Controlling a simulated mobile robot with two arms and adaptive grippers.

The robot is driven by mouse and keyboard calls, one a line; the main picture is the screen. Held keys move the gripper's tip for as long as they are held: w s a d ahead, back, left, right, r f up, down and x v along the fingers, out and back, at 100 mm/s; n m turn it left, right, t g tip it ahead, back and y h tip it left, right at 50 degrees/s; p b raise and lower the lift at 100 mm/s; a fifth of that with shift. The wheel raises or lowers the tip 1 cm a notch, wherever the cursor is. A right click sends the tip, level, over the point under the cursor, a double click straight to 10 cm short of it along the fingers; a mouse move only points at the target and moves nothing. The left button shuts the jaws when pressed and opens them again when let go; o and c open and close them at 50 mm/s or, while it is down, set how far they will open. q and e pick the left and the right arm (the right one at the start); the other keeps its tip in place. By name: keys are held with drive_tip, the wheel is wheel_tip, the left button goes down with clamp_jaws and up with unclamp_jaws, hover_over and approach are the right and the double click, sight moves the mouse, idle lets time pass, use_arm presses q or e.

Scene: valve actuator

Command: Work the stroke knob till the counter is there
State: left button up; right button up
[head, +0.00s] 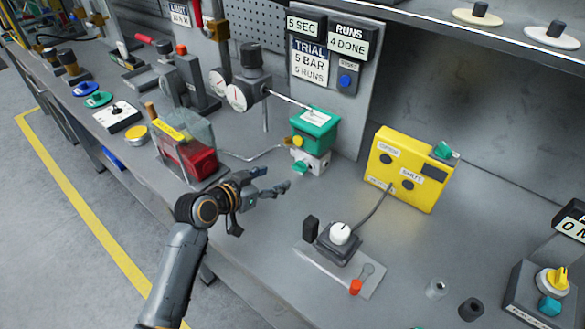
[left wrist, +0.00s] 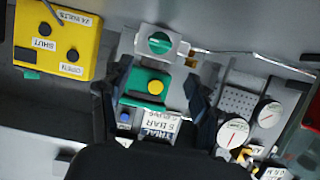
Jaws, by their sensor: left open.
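The counter panel (head: 348,40) reads "RUNS 4 DONE", beside a "5 SEC" display (head: 305,27). The trial card (head: 310,65) reads "5 BAR 5 RUNS". No readable label says which is the stroke knob. My left gripper (head: 277,180) is open and empty, in front of and below the actuator. Its fingers (left wrist: 158,88) flank the actuator in the wrist view. My right gripper is out of view.
A yellow switch box (head: 410,170) stands right of the actuator. A clear-covered red unit (head: 188,150) is close left of my gripper. Gauges (head: 240,95) and a thin rod stand behind. Bench between is partly clear.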

sight(297, 169)
use_arm(q)
drive_tip(key=x, duration=0.7)
drive_tip(key=shift+w+d+f, duration=0.15)
drive_tip(key=shift+w+d, duration=0.05)
drive_tip(key=shift+w, duration=0.1)
drive_tip(key=shift+w+d+f, duration=0.35)
drive_tip(key=shift+w+d, duration=0.05)
drive_tip(key=shift+w, duration=0.15)
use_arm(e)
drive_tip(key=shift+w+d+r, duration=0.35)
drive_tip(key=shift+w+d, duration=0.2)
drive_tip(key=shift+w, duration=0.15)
use_arm(q)
drive_tip(key=shift+c, duration=1.3)
drive_tip(key=c, duration=0.9)
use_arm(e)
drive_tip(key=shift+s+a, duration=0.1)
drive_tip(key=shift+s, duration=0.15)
